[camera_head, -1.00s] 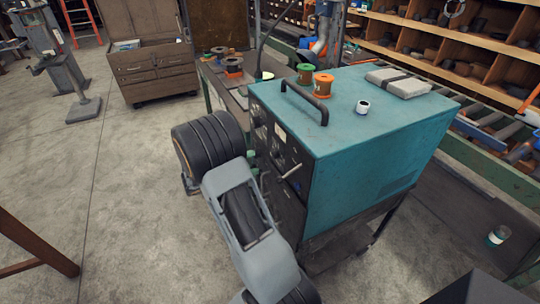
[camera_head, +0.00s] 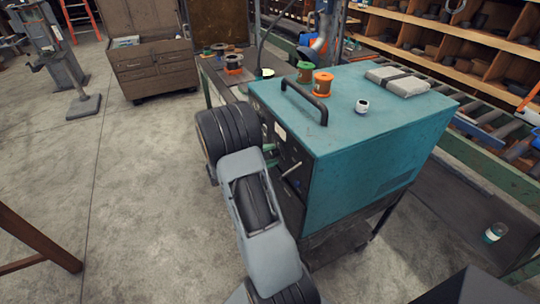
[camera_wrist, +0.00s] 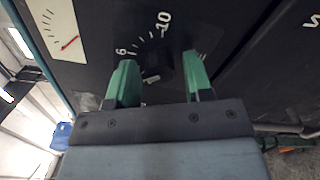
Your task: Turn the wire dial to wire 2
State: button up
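The dark front panel (camera_wrist: 235,30) of the teal machine fills much of the wrist view. A dial scale (camera_wrist: 148,38) on it shows the numbers 6 and 10 with white ticks. A small dark part (camera_wrist: 150,75), perhaps the dial's knob, shows below the ticks, between my fingers. My gripper (camera_wrist: 159,62) has two green fingers spread apart, one on each side of the dial. I cannot see them touch it. The dial's pointer and its other numbers are hidden or unclear. In the head view, my gripper (camera_head: 270,154) is at the machine's front panel, partly hidden by my arm.
A meter with a red needle (camera_wrist: 68,44) sits left of the dial.

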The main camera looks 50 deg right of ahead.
jog(key=c, duration=0.7)
jog(key=shift+c, duration=0.2)
jog(key=n+p, duration=0.1)
jog(key=n, duration=0.2)
jog(key=shift+r+n+p, duration=0.1)
jog(key=shift+n+p, duration=0.2)
jog(key=shift+p, duration=0.05)
jog(key=shift+n+p, duration=0.9)
jog(key=shift+n, duration=1.3)
jog(key=o, duration=0.9)
